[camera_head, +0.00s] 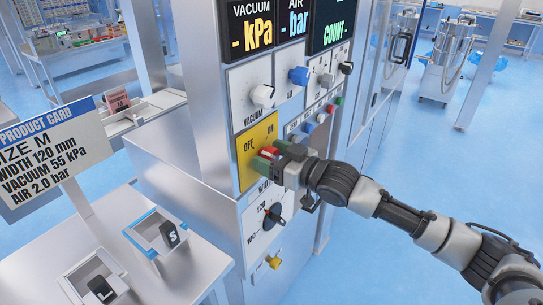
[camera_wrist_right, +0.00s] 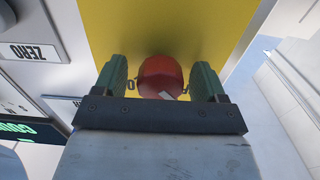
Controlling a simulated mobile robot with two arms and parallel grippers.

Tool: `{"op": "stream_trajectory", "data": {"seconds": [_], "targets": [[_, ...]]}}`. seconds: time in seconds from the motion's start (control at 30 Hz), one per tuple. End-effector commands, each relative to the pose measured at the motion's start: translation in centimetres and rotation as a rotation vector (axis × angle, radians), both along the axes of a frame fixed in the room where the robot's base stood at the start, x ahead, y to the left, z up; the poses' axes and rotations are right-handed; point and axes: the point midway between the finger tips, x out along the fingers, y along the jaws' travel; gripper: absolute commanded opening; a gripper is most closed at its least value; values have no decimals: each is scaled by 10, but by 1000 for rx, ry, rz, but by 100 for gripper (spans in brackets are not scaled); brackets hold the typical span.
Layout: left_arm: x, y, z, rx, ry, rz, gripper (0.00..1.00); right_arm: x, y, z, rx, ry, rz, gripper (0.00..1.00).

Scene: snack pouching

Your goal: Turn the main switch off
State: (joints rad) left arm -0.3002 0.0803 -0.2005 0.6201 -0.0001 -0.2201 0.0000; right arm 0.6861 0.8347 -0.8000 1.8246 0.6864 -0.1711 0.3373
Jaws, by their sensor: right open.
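The main switch is a red knob (camera_head: 268,151) on a yellow plate (camera_head: 247,172) marked OFF at left and ON at right, on the front of the machine panel. My right gripper (camera_head: 265,156) is at the knob, its arm coming in from the right. In the right wrist view the red knob (camera_wrist_right: 161,77) sits between the two green fingers of my right gripper (camera_wrist_right: 162,82). The fingers are open, with a narrow gap visible on each side of the knob. The gripper hides part of the knob, so its exact pointing direction cannot be told. My left gripper is not in view.
Above the plate are a white vacuum knob (camera_head: 263,95) and a blue knob (camera_head: 299,75). A black width dial (camera_head: 274,214) sits below. A product card (camera_head: 52,150) stands at left above a steel table (camera_head: 62,240).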

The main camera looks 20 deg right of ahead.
Motion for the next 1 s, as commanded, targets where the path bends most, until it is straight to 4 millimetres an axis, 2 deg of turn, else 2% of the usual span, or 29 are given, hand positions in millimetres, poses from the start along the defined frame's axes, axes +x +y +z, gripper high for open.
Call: {"op": "stream_trajectory", "data": {"seconds": [0.27, 0.7, 1.0], "targets": [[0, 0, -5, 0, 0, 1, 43, -9, -8, -2, 0, 1, -1, 72], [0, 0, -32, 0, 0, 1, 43, -74, -59, -4, -2, 3, -3, 72], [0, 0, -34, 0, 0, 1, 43, -86, -67, 0, 0, 0, 1, 72]]}}
